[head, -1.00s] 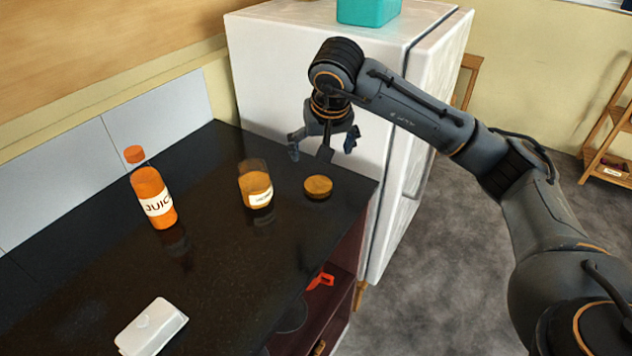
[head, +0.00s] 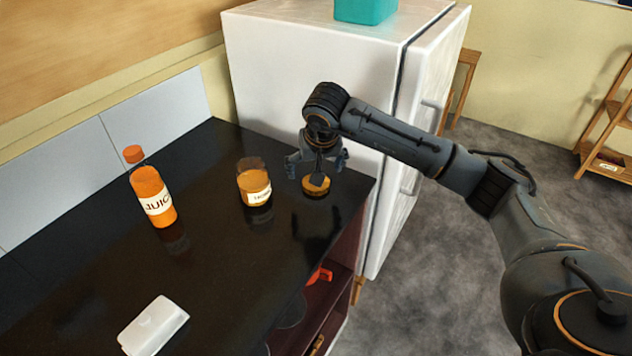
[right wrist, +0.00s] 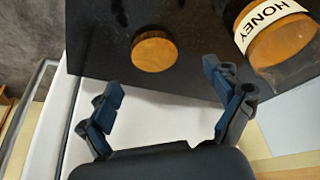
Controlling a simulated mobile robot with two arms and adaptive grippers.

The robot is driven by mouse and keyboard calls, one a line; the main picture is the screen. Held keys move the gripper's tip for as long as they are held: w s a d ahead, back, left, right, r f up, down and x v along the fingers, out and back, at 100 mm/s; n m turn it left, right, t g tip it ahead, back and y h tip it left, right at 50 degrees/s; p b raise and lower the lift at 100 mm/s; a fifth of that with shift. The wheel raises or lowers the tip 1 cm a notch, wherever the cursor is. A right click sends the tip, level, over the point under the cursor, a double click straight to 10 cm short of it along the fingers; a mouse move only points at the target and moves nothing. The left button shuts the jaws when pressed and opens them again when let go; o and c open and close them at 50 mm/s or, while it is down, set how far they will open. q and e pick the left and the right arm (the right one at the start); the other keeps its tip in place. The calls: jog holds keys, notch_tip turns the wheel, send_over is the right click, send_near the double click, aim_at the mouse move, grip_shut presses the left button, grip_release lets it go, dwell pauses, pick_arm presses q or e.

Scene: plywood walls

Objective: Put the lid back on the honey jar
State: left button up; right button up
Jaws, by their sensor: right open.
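The honey jar (head: 254,185) stands upright and uncovered on the dark counter, with amber honey and a white label. It also shows at the upper right of the right wrist view (right wrist: 280,35), where the label reads HONEY. The round wooden-looking lid (head: 316,188) lies flat on the counter to the right of the jar. In the right wrist view the lid (right wrist: 154,51) is ahead of the fingers, between their lines. My right gripper (head: 317,170) is open and empty, just above the lid and partly covering it in the head view. My left gripper is not in view.
An orange juice bottle (head: 152,192) stands left of the jar. A white fridge (head: 300,70) stands behind the lid. The counter (head: 225,265) is bare in the middle.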

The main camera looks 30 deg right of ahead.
aim_at(308, 188)
jog(key=shift+w+d+f+p, duration=0.1)
jog(key=shift+d+f+p, duration=0.05)
jog(key=shift+f+p, duration=0.25)
jog(key=x, duration=0.1)
jog(key=p+x, duration=0.1)
jog(key=x, duration=0.1)
jog(key=shift+d+f, duration=0.25)
jog(key=shift+f, duration=0.05)
jog(key=shift+w+f, duration=0.2)
jog(key=shift+f, duration=0.15)
jog(key=c, duration=0.9)
